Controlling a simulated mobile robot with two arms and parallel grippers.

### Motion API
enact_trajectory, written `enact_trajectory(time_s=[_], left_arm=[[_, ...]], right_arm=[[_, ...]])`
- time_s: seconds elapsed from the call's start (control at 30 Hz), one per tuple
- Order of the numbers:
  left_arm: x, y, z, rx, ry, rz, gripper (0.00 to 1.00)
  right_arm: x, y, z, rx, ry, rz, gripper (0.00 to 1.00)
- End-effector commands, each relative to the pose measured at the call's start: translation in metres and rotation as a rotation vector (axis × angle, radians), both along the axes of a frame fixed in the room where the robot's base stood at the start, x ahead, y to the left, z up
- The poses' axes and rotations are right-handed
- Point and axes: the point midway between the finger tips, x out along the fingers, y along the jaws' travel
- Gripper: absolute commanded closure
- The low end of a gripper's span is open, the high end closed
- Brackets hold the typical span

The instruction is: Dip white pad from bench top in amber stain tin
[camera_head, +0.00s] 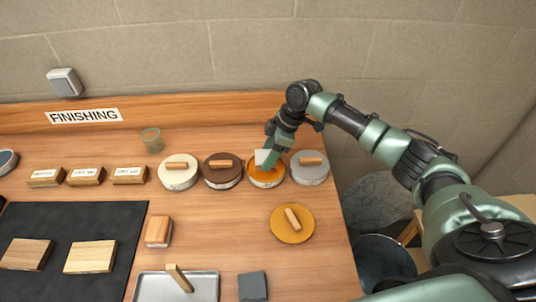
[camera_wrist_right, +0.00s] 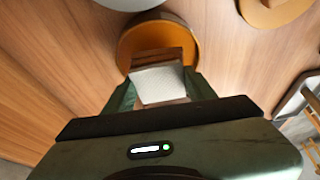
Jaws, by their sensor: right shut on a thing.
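The amber stain tin (camera_head: 266,181) stands open in the row of tins at the back of the bench, third from the left. My right gripper (camera_head: 268,161) is over it, pointing down, shut on the white pad (camera_head: 262,156). In the right wrist view the pad (camera_wrist_right: 160,84) sits between the fingers of the gripper (camera_wrist_right: 160,92), with a brown wooden part beyond it, over the amber tin (camera_wrist_right: 133,37). I cannot tell whether the pad touches the stain. My left gripper is not in view.
White (camera_head: 178,179), brown (camera_head: 222,180) and grey (camera_head: 309,175) lidded tins flank the amber one closely. An amber lid (camera_head: 283,228) lies in front. A wood-backed block (camera_head: 158,231), metal tray (camera_head: 205,290) and dark mat (camera_head: 115,225) lie nearer. A glass (camera_head: 152,140) stands behind.

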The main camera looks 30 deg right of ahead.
Motion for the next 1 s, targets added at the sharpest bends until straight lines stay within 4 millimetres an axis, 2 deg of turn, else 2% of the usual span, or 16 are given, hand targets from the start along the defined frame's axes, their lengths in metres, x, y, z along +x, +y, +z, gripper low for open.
enact_trajectory(time_s=[0.53,1.0], left_arm=[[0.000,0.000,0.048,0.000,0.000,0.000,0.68],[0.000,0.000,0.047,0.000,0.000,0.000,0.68]], right_arm=[[0.000,0.000,0.050,0.001,0.000,0.000,0.77],[0.000,0.000,0.050,0.000,0.000,0.000,0.77]])
